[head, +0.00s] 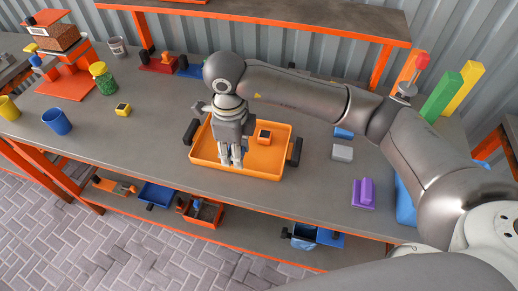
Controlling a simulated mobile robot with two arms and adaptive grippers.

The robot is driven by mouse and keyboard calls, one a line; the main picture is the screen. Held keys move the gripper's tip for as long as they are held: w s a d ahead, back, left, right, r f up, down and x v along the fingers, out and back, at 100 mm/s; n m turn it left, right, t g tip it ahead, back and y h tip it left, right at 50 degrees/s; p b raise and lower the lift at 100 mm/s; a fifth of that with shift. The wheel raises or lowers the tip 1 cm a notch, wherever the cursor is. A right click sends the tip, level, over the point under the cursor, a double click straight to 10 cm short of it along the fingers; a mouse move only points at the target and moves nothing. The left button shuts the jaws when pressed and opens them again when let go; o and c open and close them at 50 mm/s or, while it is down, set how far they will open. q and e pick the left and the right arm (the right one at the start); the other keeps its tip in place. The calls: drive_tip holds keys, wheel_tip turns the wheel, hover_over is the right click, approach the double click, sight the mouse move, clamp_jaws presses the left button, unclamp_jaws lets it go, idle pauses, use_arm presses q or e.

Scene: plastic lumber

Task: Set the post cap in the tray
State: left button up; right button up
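The orange tray (262,174) with dark end handles stands on the grey workbench. A small orange block with a dark top (264,136), which looks like a post cap, lies inside the tray towards the back, right of the gripper. A similar small yellow block with a dark top (122,110) sits on the bench to the left. My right gripper (231,162) points down over the left half of the tray, apart from the orange block. Its fingers are close together, and I cannot tell how far they are apart or whether anything is between them. My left gripper is out of view.
A blue cup (57,122), a yellow cup (9,108) and a green jar (103,79) stand at left. A purple block (363,193) and a grey block (342,153) lie right of the tray. An orange-edged shelf (270,24) overhangs the back.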

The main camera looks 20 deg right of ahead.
drive_tip(key=p, duration=0.2)
hover_over(259, 161)
drive_tip(key=a, duration=0.1)
drive_tip(key=f, duration=0.5)
drive_tip(key=shift+s+f, duration=0.4)
drive_tip(key=shift+w+d+f+p, duration=0.25)
drive_tip(key=shift+d+f+p, duration=0.1)
drive_tip(key=shift+f, duration=0.2)
drive_tip(key=f+p, duration=0.2)
drive_tip(key=f, duration=0.1)
drive_tip(key=shift+d, duration=0.2)
drive_tip(key=shift+f, duration=0.2)
drive_tip(key=shift+w+f, duration=0.1)
drive_tip(key=shift+f+b, duration=0.2)
drive_tip(key=shift+b, duration=0.1)
drive_tip(key=o, duration=1)
drive_tip(key=shift+r, duration=0.1)
